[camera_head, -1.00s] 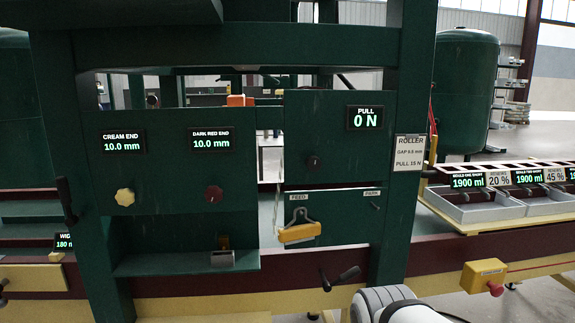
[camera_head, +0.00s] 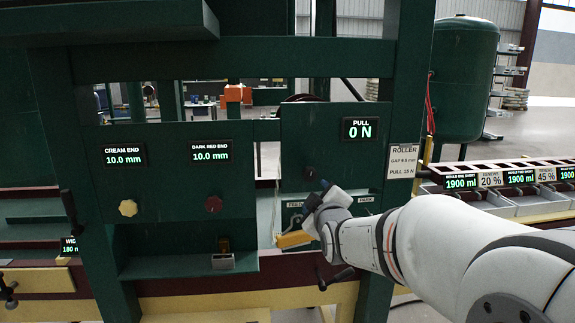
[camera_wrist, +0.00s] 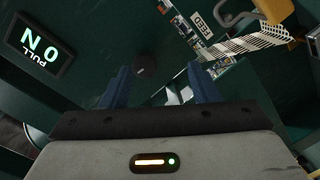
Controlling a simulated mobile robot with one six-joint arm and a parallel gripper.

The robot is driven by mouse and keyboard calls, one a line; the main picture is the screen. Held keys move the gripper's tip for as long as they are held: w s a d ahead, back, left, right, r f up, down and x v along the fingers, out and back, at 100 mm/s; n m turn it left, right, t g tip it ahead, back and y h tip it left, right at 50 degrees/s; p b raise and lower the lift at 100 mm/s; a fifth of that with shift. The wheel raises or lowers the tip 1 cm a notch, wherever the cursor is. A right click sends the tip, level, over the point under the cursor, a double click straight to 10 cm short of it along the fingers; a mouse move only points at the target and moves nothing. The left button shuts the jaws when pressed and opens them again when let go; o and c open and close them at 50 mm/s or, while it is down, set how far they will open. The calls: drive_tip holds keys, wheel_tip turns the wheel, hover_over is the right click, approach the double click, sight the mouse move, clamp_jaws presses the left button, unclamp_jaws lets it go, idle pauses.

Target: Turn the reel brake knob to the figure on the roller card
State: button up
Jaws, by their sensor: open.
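The reel brake knob (camera_head: 310,173) is small, round and dark, on the green panel below the PULL display (camera_head: 362,129), which reads 0 N. The roller card (camera_head: 404,161) on the right post reads PULL 15 N, with a smaller gap line above. My gripper (camera_head: 318,193) is just below and right of the knob in the head view. In the wrist view the blue fingers (camera_wrist: 158,85) are apart and empty, with the dark knob (camera_wrist: 145,64) ahead between them, not touched as far as I can tell. The PULL display (camera_wrist: 39,48) appears upside down there.
A yellow-handled lever (camera_head: 294,239) by the FEED label sits just below my gripper, partly covered by it. A cream knob (camera_head: 128,208) and a dark red knob (camera_head: 213,204) are on the left panel. A black crank (camera_head: 337,279) sticks out below.

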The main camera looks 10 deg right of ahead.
sight(310, 177)
drive_tip(key=w+r, duration=0.1)
drive_tip(key=w+r+t, duration=0.1)
drive_tip(key=shift+r+n, duration=0.3)
drive_tip(key=shift+n, duration=0.1)
drive_tip(key=shift+w+f+p, duration=0.1)
drive_tip(key=shift+w+p, duration=1.35)
drive_tip(key=shift+w, duration=2.05)
drive_tip(key=c, duration=0.9)
drive_tip(key=shift+a, duration=0.3)
drive_tip(key=shift+c, duration=0.3)
drive_tip(key=shift+d, duration=0.25)
